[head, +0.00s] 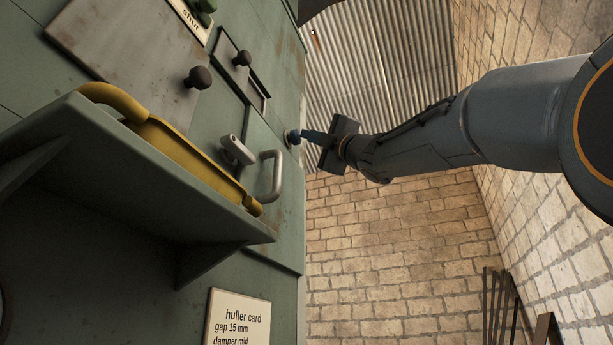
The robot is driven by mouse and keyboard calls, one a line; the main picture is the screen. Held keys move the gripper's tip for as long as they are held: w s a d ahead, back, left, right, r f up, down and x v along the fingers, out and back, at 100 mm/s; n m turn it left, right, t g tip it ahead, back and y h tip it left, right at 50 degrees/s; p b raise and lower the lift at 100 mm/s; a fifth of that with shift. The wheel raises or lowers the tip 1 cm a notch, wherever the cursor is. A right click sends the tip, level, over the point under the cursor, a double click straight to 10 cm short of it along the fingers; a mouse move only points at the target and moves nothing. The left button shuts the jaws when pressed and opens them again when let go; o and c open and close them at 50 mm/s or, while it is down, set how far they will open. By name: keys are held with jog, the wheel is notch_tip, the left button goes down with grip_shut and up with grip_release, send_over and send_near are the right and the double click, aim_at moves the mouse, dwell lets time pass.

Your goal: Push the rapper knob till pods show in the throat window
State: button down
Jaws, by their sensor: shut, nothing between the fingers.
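A small round blue-grey knob (293,137), which looks like the rapper knob, sits near the right edge of the green machine. My gripper (304,135) comes in from the right with its fingers shut and empty. Its fingertips are at this knob and appear to touch it; I cannot tell for sure. A narrow framed opening (258,90), possibly the throat window, is on the machine face above. No pods can be made out there.
A green shelf (75,135) juts out at left, with a yellow handled tool (185,155) on it. A grey handle (278,176), a small lever (236,150) and another dark knob (198,77) stick out nearby. A huller card (238,318) is below. Free room lies right of the machine.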

dwell(0.4)
jog(key=shift+s+d, duration=0.3)
jog(key=shift+d, duration=0.45)
jog(key=shift+s+d, duration=0.25)
jog(key=shift+d, duration=0.5)
jog(key=d, duration=0.1)
jog(key=s+d, duration=0.1)
jog(key=d, duration=0.2)
jog(key=shift+s+d, duration=0.35)
dwell(3.1)
